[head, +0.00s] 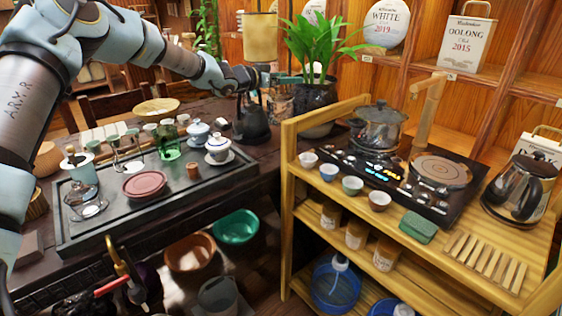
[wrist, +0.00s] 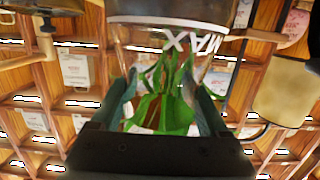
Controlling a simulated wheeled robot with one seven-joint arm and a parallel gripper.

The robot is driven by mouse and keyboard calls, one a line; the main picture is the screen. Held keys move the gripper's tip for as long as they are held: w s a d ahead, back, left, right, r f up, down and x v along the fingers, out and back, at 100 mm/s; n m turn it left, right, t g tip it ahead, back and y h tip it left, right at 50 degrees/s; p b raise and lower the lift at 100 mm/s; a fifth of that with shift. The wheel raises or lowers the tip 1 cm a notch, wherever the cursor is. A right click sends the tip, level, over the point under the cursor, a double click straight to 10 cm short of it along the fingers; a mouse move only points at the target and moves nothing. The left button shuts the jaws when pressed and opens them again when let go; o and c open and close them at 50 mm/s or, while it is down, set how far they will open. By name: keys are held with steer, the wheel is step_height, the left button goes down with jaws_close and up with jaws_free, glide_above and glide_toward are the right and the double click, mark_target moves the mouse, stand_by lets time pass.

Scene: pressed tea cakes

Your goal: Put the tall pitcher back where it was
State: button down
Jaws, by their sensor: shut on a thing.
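The tall pitcher (wrist: 205,42) is clear glass with "MAX" lettering and a dark band. In the wrist view it stands between the two fingers of my gripper (wrist: 165,105), which is shut on it; green leaves show through the glass. In the head view my gripper (head: 284,79) is at the back right of the dark tea table, in front of the potted plant. The pitcher shows there only as a small glassy shape (head: 279,103), partly hidden. I cannot tell whether its base touches anything.
A dark kettle (head: 252,125) stands just below my gripper. The potted plant (head: 318,92) is close on the right. A tea tray (head: 150,213) holds cups and lidded bowls. The wooden cart (head: 450,262) carries a hob, pots and several small cups.

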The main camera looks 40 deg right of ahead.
mark_target(271, 115)
step_height(271, 115, down, 2)
steer(key=shift+f+b, duration=0.1)
steer(key=shift+b, duration=0.35)
steer(key=shift+f+p, duration=0.6)
steer(key=shift+f, duration=4.1)
jaws_free()
steer(key=shift+f, duration=0.1)
steer(key=a, duration=0.4)
steer(key=a+r+b, duration=0.1)
steer(key=a, duration=0.3)
steer(key=a+r+b, duration=0.1)
steer(key=a, duration=0.3)
steer(key=shift+w, duration=0.3)
steer(key=shift+d, duration=0.1)
